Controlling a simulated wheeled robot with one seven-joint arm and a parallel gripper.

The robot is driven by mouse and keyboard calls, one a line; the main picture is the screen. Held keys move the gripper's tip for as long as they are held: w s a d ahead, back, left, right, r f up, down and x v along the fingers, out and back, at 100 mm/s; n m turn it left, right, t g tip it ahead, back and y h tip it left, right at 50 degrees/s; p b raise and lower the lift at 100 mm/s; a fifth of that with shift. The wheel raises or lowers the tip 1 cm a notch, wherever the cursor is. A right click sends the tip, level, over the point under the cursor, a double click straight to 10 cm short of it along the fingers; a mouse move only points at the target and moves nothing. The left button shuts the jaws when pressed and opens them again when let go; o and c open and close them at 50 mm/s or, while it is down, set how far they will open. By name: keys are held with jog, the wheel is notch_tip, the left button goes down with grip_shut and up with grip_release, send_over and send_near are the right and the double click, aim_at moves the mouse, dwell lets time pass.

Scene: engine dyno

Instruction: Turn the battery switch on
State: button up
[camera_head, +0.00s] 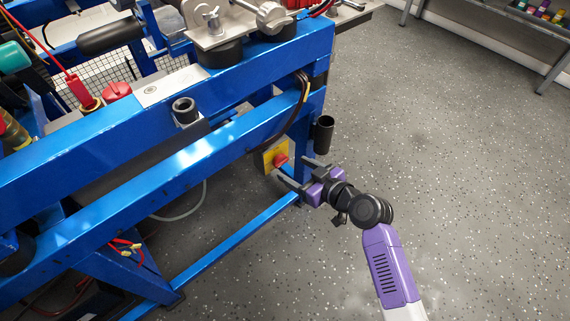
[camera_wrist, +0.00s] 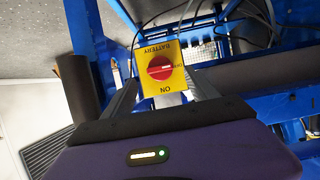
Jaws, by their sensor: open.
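The battery switch is a red round knob (camera_wrist: 160,68) on a yellow plate (camera_wrist: 176,84) lettered BATTERY and ON, with a further small word beside the knob that looks like OFF. The lettering appears upside down in the wrist view. In the head view the red knob (camera_head: 280,160) and yellow plate (camera_head: 268,158) sit on the blue frame near its right end post. My gripper (camera_head: 292,172) is open just in front of the switch. In the wrist view its two fingers (camera_wrist: 162,90) stand either side of the plate. I cannot tell whether they touch anything.
The blue engine stand (camera_head: 130,190) fills the left, with a lower rail running below the switch. A black cylindrical cup (camera_head: 323,135) is fixed to the post just right of the switch. Dark cables (camera_head: 297,105) hang above it. The speckled floor (camera_head: 430,160) at right is clear.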

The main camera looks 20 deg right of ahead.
aim_at(283, 163)
jog(key=shift+b+x, duration=0.6)
jog(key=shift+x, duration=2.1)
jog(key=c, duration=1.4)
